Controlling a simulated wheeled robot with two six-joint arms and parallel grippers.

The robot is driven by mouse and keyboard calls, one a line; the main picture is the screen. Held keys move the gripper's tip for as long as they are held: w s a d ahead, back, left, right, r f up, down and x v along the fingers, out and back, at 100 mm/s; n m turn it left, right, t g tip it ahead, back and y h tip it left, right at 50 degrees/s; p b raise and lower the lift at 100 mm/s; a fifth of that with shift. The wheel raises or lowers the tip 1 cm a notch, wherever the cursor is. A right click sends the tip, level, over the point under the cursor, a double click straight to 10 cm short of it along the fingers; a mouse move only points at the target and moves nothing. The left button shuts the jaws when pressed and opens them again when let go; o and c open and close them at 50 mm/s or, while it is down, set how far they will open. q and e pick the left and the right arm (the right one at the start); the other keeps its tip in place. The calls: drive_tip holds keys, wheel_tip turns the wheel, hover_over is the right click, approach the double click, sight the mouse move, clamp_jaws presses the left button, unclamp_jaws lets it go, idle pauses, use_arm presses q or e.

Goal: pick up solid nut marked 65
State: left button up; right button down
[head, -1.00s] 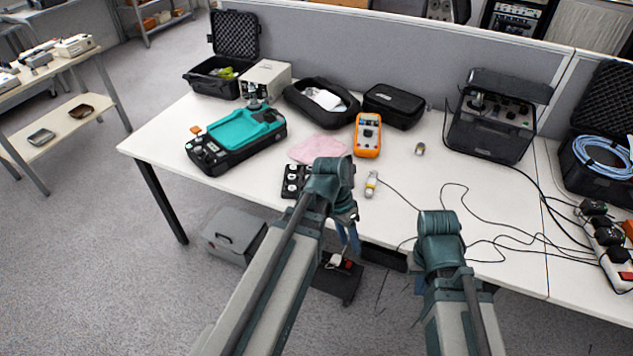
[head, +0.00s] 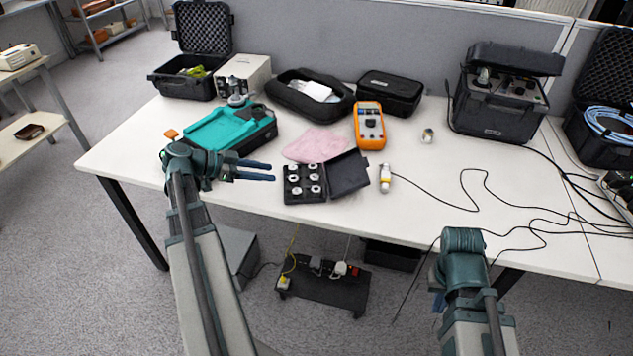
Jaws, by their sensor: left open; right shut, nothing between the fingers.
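A small black case (head: 304,199) lies open near the table's front edge, its lid (head: 348,173) folded to the right. Several small silver-white nuts (head: 313,178) sit in two columns inside it. Their markings are too small to read, so I cannot tell which is 65. My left gripper (head: 273,172) is open and empty, just left of the case, its fingers pointing right towards it. My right gripper (head: 461,262) is low in front of the table's front edge, well right of the case. Its fingers are mostly hidden behind its own wrist, and it holds nothing visible.
A yellow-white cylinder with a cable (head: 385,178) stands right of the lid. A pink cloth (head: 316,143) and an orange meter (head: 370,125) lie behind the case. A teal-topped device (head: 230,126) is behind my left gripper. Cables cross the right side of the table.

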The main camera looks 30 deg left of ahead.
use_arm(q)
drive_tip(key=b, duration=0.4)
approach(312, 177)
drive_tip(key=x, duration=0.3)
drive_tip(key=shift+s+a+f, duration=0.1)
drive_tip(key=shift+a+f, duration=0.05)
drive_tip(key=shift+f, duration=0.15)
drive_tip(key=shift+r+b+x, duration=0.15)
drive_tip(key=shift+b+x, duration=0.2)
drive_tip(key=shift+x, duration=1.2)
drive_tip(key=shift+r+b+x, duration=0.15)
drive_tip(key=shift+b+x, duration=0.2)
drive_tip(key=shift+x, duration=1.2)
drive_tip(key=shift+r, duration=0.15)
clamp_jaws()
